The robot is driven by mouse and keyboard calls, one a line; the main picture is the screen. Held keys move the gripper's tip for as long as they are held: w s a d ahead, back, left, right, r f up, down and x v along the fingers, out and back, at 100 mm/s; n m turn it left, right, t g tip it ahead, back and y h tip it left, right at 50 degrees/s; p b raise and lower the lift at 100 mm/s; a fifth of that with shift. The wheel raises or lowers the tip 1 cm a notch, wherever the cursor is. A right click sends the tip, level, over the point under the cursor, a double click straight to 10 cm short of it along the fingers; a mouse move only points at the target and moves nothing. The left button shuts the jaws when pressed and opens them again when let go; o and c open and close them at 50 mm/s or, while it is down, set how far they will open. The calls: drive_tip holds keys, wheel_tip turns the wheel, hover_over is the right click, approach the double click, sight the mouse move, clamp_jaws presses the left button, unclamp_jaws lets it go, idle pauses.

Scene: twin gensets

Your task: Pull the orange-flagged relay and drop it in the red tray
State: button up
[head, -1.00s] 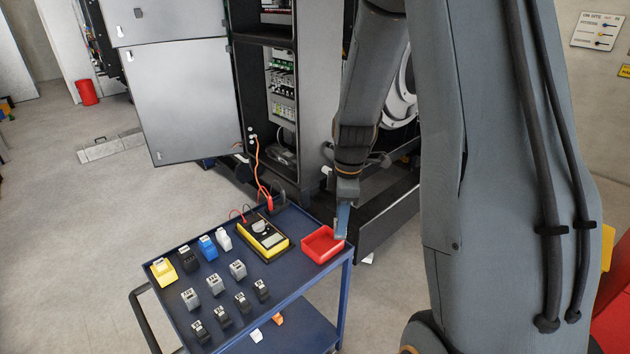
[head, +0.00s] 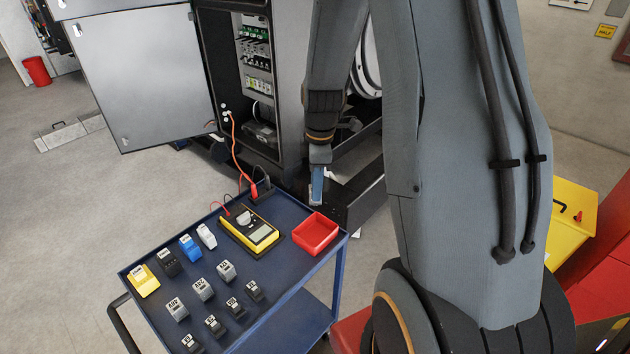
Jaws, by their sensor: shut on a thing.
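The red tray (head: 316,233) sits on the right end of the dark blue cart top in the head view. It looks empty. My gripper (head: 316,190) points down just behind the tray, at the cart's back right edge, and shows blue fingers. It is apart from the tray in the picture; its height above the cart is hard to judge. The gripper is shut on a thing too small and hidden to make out. I see no orange flag in view, so I cannot tell whether the held thing is the orange-flagged relay.
The open cabinet (head: 258,60) with rows of modules stands behind the cart (head: 285,290). A yellow multimeter (head: 250,230) lies left of the tray, its orange lead running to the cabinet. Several labelled relay-like blocks (head: 203,289) stand on the cart's left and front.

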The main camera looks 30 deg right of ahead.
wheel_tip(320, 180, down, 7)
drive_tip(key=shift+r+b, duration=0.2)
drive_tip(key=shift+b, duration=0.45)
drive_tip(key=shift+f+b, duration=0.65)
drive_tip(key=shift+f, duration=0.3)
drive_tip(key=o, duration=1.2)
drive_tip(key=shift+s+d+r+b, duration=0.1)
drive_tip(key=shift+r+b, duration=0.5)
drive_tip(key=shift+r, duration=1.35)
drive_tip(key=shift+s+d+r+b, duration=0.1)
drive_tip(key=shift+r+b, duration=0.5)
drive_tip(key=shift+r, duration=1.35)
